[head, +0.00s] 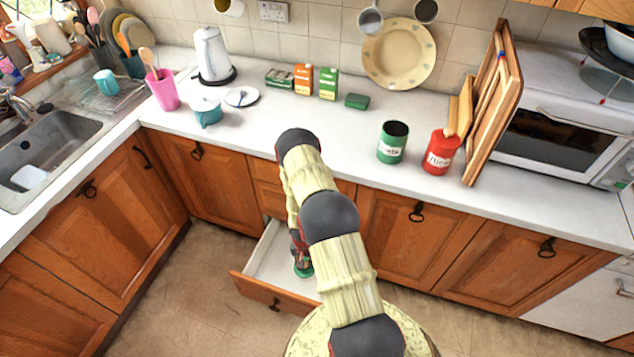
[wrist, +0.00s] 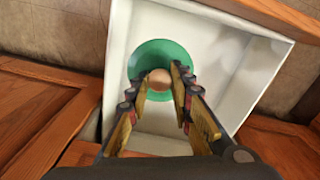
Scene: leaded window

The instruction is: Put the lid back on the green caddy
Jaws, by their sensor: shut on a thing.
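The green caddy (head: 391,146) stands upright on the counter, open at the top with a dark inside. A red caddy (head: 440,153) stands just right of it. The round green lid (wrist: 178,57) with a brown knob (wrist: 159,80) is in or just over the open white drawer; I cannot tell if it touches the drawer bottom. A green edge of the lid (head: 304,272) shows in the head view. My gripper (wrist: 163,84) is shut on the lid by its knob, pointing down. My arm hides part of the drawer in the head view.
The open drawer (head: 262,285) juts out below the counter, its walls around the lid. Wooden boards (head: 495,105) lean right of the red caddy. Small boxes (head: 303,79) and a teal pot (head: 206,111) stand on the counter. The counter in front of the boxes is clear.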

